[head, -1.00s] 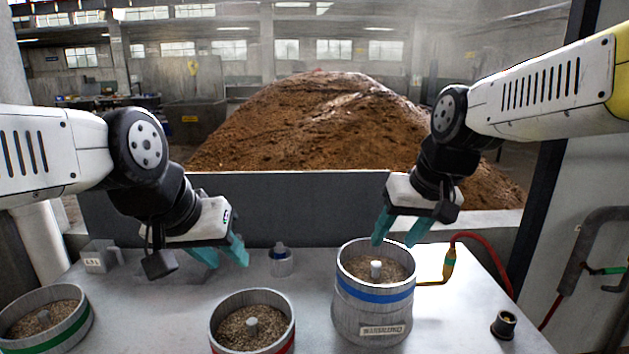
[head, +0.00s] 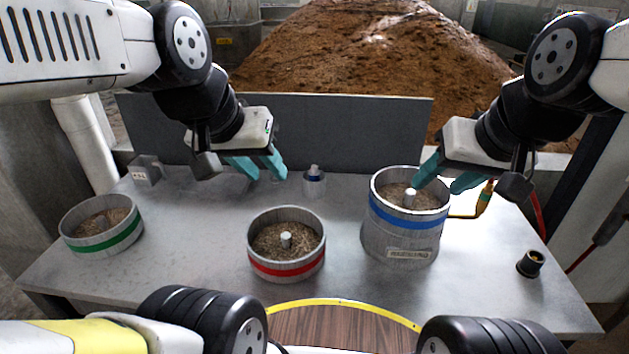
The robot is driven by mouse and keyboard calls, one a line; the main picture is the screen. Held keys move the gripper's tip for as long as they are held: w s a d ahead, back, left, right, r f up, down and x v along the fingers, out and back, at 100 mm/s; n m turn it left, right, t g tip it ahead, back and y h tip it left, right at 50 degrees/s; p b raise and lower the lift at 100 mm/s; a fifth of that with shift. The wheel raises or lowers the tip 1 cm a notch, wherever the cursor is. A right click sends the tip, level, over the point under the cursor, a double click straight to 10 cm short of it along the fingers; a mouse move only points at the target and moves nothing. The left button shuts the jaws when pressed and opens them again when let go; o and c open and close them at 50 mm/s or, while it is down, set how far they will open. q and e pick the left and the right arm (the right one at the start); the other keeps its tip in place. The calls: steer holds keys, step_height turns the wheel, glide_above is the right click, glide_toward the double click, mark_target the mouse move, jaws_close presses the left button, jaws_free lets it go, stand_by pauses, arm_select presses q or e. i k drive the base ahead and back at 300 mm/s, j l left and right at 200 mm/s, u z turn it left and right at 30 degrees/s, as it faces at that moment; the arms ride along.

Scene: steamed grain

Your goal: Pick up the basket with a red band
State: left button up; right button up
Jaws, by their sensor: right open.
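The basket with a red band (head: 287,268) stands upright at the front middle of the metal table, filled with grain around a white central peg. My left gripper (head: 262,168) is above and behind it, toward the back of the table; its teal fingers are apart and hold nothing. My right gripper (head: 447,180) is open at the right, its fingers over and beside the rim of the blue-banded basket. I cannot tell if they touch that rim. Neither gripper is at the red-banded basket.
The blue-banded basket (head: 400,238) sits on a grey base at the right. A green-banded basket (head: 102,240) stands at the far left. A small capped item (head: 314,182), a grey block (head: 144,172) and a dark socket (head: 531,263) are on the table (head: 190,260). A back panel (head: 330,130) stands behind.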

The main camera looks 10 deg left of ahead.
mark_target(286, 244)
steer(key=u, duration=1.15)
steer(key=k+l+u, duration=0.2)
steer(key=l+u, duration=0.15)
steer(key=k+l+u, duration=0.3)
steer(key=l, duration=0.15)
